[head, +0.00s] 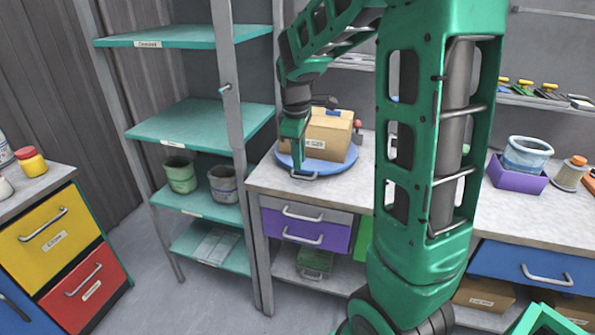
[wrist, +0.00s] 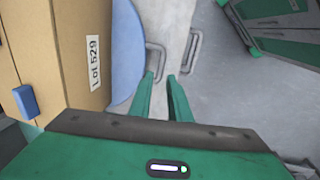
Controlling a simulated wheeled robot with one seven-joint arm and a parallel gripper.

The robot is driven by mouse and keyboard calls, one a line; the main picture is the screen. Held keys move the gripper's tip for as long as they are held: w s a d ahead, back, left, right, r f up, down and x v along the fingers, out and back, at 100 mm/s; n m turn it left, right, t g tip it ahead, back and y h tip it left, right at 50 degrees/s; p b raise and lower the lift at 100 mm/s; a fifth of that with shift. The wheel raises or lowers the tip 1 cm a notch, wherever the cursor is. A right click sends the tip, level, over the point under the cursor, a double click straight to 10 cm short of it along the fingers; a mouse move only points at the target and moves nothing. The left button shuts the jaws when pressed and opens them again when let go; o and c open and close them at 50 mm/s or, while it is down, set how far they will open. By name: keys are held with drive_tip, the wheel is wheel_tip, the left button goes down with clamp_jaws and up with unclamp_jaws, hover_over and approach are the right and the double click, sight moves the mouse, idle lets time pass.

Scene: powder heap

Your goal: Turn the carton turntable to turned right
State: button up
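The blue turntable (head: 343,166) sits on the worktop, with a brown carton (head: 332,136) on it. In the wrist view the carton (wrist: 82,50) fills the left side, with a "Lot 529" label, and the turntable (wrist: 124,45) shows as a blue edge beside it. My gripper (head: 302,172) points down at the rim on the near left side.
A teal shelf unit (head: 197,125) stands close on the left, its post near the worktop (head: 262,178). A purple drawer (head: 297,229) with a handle is below. A purple box (head: 515,178) and a spool (head: 570,173) stand at the right. The floor in front is clear.

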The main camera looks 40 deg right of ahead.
sight(299, 177)
drive_tip(key=shift+w+d+f, duration=0.15)
drive_tip(key=shift+d+f, duration=0.05)
drive_tip(key=shift+f, duration=1.05)
drive_tip(key=shift+w+d+f, duration=0.15)
drive_tip(key=shift+f, duration=1.1)
clamp_jaws()
